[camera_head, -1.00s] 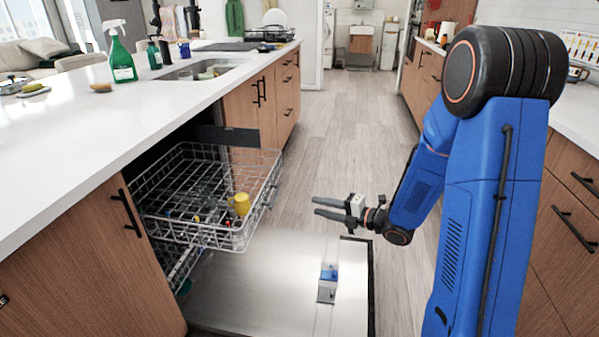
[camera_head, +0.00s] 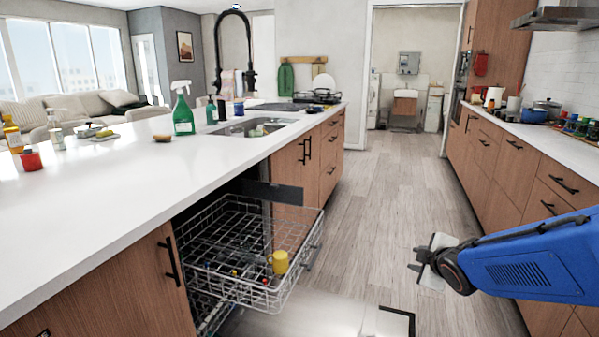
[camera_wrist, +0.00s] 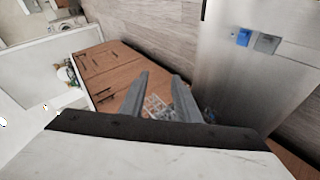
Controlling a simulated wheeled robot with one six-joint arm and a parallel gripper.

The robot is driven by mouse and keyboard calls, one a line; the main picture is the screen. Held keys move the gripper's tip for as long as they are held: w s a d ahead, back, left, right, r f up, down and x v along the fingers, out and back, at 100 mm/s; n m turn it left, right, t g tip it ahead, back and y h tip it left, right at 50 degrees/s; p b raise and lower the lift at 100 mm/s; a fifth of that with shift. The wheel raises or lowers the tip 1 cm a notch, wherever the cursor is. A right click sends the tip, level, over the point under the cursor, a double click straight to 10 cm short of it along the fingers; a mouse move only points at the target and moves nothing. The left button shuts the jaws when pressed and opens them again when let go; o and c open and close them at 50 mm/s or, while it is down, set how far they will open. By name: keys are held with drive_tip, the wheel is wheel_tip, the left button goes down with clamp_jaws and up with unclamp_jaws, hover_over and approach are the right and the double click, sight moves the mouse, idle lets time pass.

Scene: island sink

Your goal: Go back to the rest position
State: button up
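My gripper (camera_head: 417,260) is on the right in the head view, above the wood floor and to the right of the open dishwasher. My blue arm reaches it from the right edge. In the wrist view, my gripper's two grey fingers (camera_wrist: 160,75) stand apart with nothing between them. The gripper is open and empty. Its fingers are only partly clear in the head view.
The dishwasher's upper rack (camera_head: 232,284) is pulled out and holds a yellow mug (camera_head: 279,262). Its door (camera_head: 310,318) is down. The island counter (camera_head: 110,190) is on the left, drawers (camera_head: 515,165) on the right. The aisle floor (camera_head: 385,190) ahead is clear.

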drive_tip(key=s+a+r+m+g, duration=0.1)
drive_tip(key=s+m, duration=0.3)
drive_tip(key=s, duration=0.5)
drive_tip(key=s+a+m+g, duration=0.1)
drive_tip(key=s+m+g, duration=0.2)
drive_tip(key=s, duration=0.7)
drive_tip(key=s+a+r+m+g, duration=0.1)
drive_tip(key=s+m+g, duration=0.1)
drive_tip(key=s+m, duration=0.4)
drive_tip(key=s, duration=0.4)
drive_tip(key=shift+a+r, duration=0.35)
drive_tip(key=shift+a, duration=0.05)
